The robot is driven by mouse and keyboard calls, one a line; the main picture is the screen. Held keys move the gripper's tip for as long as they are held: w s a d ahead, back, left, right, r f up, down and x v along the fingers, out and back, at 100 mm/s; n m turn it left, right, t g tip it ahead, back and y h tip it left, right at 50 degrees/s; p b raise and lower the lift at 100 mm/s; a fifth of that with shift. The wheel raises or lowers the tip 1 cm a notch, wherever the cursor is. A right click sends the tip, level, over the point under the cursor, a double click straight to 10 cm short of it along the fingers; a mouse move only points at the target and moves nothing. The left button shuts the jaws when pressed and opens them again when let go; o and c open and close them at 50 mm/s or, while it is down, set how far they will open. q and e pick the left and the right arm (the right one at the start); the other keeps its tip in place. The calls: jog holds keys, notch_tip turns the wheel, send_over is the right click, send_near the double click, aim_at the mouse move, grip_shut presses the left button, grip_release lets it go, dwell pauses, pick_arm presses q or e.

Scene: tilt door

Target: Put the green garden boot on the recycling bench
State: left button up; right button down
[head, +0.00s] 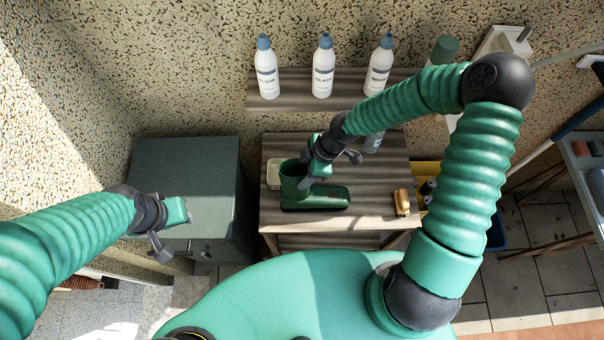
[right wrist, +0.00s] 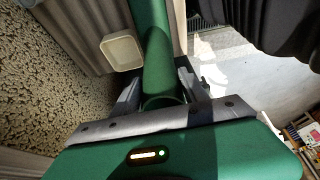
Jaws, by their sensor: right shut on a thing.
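The green garden boot (head: 325,197) is upright over the striped wooden-topped bench (head: 375,220), toe to the right; I cannot tell whether its sole touches the top. My right gripper (head: 322,172) is shut on the boot's shaft from above. In the right wrist view the green shaft (right wrist: 156,55) runs between the two dark fingers of my right gripper (right wrist: 160,90). My left gripper (head: 175,232) looks open and empty, in front of the grey-green cabinet. No label shows which surface is the recycling bench; a grey table (head: 583,170) stands at the far right.
A cream dish (head: 273,173) sits left of the boot, and a tan brush-like item (head: 402,202) lies to its right. A wall shelf (head: 295,104) holds white bottles (head: 323,70). A grey-green cabinet (head: 185,165) stands left. A yellow bin (head: 428,170) is right of the wooden bench.

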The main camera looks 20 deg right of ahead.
jog(key=shift+w+a, duration=0.2)
jog(key=x, duration=0.3)
jog(key=shift+f+p, duration=0.35)
jog(key=shift+p, duration=0.05)
jog(key=c, duration=0.9)
grip_release()
jog(key=shift+s+d, duration=0.1)
jog(key=shift+d, duration=0.05)
jog(key=o, duration=0.3)
jog(key=shift+s+d, duration=0.1)
jog(key=shift+d, duration=0.1)
pick_arm(q)
jog(key=shift+s+a+r, duration=0.15)
jog(key=shift+s+r, duration=0.1)
jog(key=shift+r, duration=0.4)
pick_arm(e)
jog(key=shift+r, duration=0.1)
pick_arm(q)
jog(key=shift+f, duration=0.1)
